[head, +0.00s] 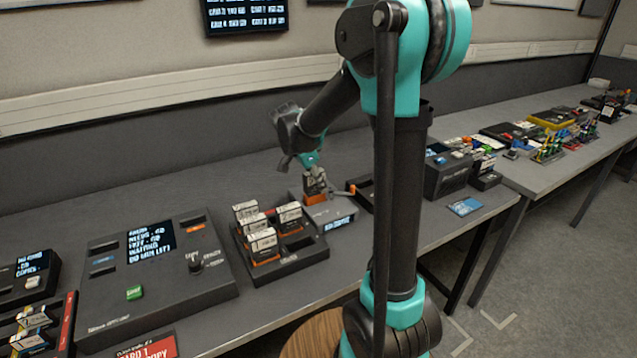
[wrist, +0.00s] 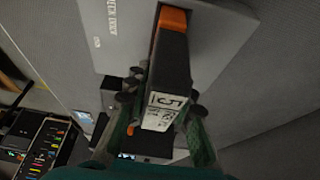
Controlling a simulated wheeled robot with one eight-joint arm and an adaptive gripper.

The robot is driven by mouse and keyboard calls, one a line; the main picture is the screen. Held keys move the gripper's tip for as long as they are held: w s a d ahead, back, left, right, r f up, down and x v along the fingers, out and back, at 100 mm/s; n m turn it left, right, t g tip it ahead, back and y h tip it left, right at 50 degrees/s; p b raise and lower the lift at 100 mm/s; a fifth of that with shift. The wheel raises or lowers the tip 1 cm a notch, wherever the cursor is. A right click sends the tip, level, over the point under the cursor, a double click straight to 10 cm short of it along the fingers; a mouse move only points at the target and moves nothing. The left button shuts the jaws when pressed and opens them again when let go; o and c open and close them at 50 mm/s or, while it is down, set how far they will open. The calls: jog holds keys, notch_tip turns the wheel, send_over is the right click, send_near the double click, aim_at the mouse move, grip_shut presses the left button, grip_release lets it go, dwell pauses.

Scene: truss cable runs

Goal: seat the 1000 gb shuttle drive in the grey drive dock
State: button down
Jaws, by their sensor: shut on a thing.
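My gripper (head: 312,170) is shut on a dark drive (head: 316,184) with a pale label and an orange end. In the wrist view my gripper's fingers (wrist: 158,100) close on both sides of this drive (wrist: 174,65); its label is too blurred to read surely. The grey drive dock (head: 338,213), with a small lit display on its front, is under the drive in the head view. Its light grey top (wrist: 118,45) fills much of the wrist view behind the drive's orange end. I cannot tell whether that end is in the slot or just above it.
A black rack (head: 290,263) holding several labelled drives stands left of the dock. A large console (head: 160,275) with a screen and green button is farther left. A dark box (head: 446,178) and blue card (head: 465,206) lie to the right. The bench front is mostly clear.

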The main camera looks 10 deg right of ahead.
aim_at(320, 170)
jog(key=shift+f, duration=1.15)
dwell(0.9)
dwell(0.3)
jog(key=c, duration=0.9)
grip_release()
jog(key=shift+r, duration=3.75)
jog(key=shift+s, duration=0.1)
